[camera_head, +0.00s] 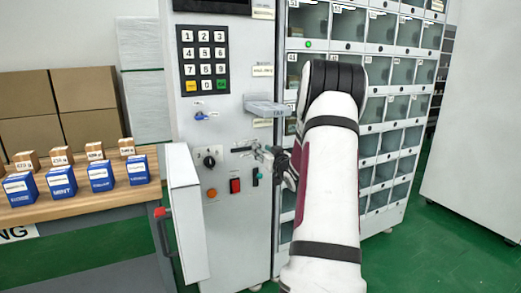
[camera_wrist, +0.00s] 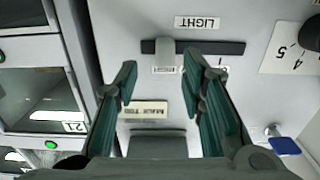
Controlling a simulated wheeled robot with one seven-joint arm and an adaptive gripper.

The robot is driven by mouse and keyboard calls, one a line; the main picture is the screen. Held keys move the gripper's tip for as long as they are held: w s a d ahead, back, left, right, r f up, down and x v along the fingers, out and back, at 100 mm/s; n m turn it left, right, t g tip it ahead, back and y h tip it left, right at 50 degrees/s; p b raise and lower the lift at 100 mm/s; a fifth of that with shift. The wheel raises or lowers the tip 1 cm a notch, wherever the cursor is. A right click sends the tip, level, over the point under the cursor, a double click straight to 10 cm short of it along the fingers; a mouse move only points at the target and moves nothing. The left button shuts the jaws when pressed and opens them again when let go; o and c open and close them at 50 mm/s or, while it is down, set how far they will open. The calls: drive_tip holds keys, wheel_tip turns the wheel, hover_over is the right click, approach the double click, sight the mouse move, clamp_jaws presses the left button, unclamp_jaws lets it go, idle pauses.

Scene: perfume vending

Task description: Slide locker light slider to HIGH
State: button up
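The locker light slider is on the grey panel. In the wrist view its dark track (camera_wrist: 218,48) runs sideways beside an upside-down LIGHT label (camera_wrist: 197,22). Its grey knob (camera_wrist: 166,50) stands left of the track's middle. My gripper (camera_wrist: 160,68) is open, with one green-padded finger on each side of the knob's line. The knob shows between the fingertips; I cannot tell whether either finger touches it. Small labels by the track are partly hidden and unreadable. In the head view my gripper (camera_head: 262,154) is at the panel, covering part of the slider area.
A black knob (camera_head: 209,161), orange button (camera_head: 212,192) and red switch (camera_head: 235,185) are close by on the panel. A grey tray (camera_head: 267,108) juts out above. An open door (camera_head: 185,215) stands at left, and locker windows (camera_head: 380,70) at right.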

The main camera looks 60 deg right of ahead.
drive_tip(key=v, duration=0.9)
drive_tip(key=shift+s, duration=0.35)
drive_tip(key=shift+s+a, duration=0.1)
drive_tip(key=shift+a, duration=0.05)
